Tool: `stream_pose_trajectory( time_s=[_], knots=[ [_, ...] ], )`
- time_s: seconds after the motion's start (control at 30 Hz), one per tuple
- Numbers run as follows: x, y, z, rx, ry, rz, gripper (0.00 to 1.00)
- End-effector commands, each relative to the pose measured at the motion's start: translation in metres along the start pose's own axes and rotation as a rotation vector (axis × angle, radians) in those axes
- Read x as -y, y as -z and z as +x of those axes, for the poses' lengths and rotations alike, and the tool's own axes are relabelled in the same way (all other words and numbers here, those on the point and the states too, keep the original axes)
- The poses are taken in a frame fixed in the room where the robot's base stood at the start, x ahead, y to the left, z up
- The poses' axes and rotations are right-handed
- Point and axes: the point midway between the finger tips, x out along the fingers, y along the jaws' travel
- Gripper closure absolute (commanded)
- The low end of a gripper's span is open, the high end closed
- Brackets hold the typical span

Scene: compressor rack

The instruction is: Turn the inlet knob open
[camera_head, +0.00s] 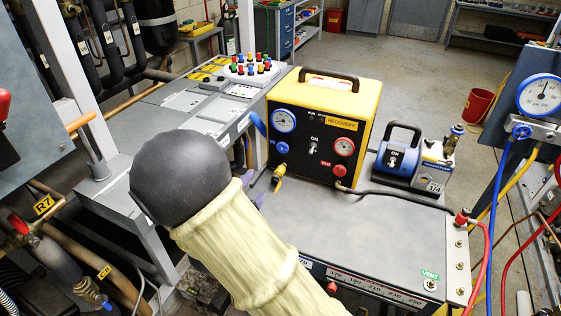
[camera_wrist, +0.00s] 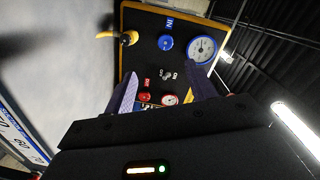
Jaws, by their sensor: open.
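The inlet knob is a blue round knob (camera_head: 282,148) on the black front panel of the yellow recovery machine (camera_head: 366,104), below the blue-rimmed gauge. In the wrist view the blue knob (camera_wrist: 166,42) sits by a blue IN label, and the panel appears rotated. My gripper (camera_wrist: 162,66) is open and empty, its two purple fingers pointing toward the panel. The knob shows beyond and between the fingertips, apart from them. In the head view my pale-sleeved arm hides most of the gripper; only a bit of purple shows near the machine's lower left.
A red OUT knob (camera_head: 339,170), a toggle switch (camera_head: 313,147) and a red gauge (camera_head: 344,147) share the panel. A yellow-handled fitting (camera_head: 279,178) sticks out below the inlet knob. A blue pump (camera_head: 413,160) stands right, with a black hose across the bench top (camera_head: 385,235).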

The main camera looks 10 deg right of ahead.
Motion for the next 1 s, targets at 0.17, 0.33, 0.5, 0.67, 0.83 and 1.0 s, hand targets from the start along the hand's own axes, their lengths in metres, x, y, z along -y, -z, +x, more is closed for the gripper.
stream_pose_trajectory(
  time_s=[0.17,0.33,0.5,0.67,0.83,1.0],
  knots=[
    [0.000,0.002,-0.008,-0.061,0.051,0.037,0.44],
    [0.001,0.003,-0.008,-0.060,0.050,0.037,0.44],
    [0.001,0.003,-0.005,-0.059,0.049,0.036,0.44],
    [0.002,0.004,0.010,-0.061,0.049,0.036,0.44],
    [0.003,0.006,0.037,-0.063,0.048,0.035,0.44],
    [0.005,0.008,0.068,-0.062,0.048,0.036,0.44]
  ],
)
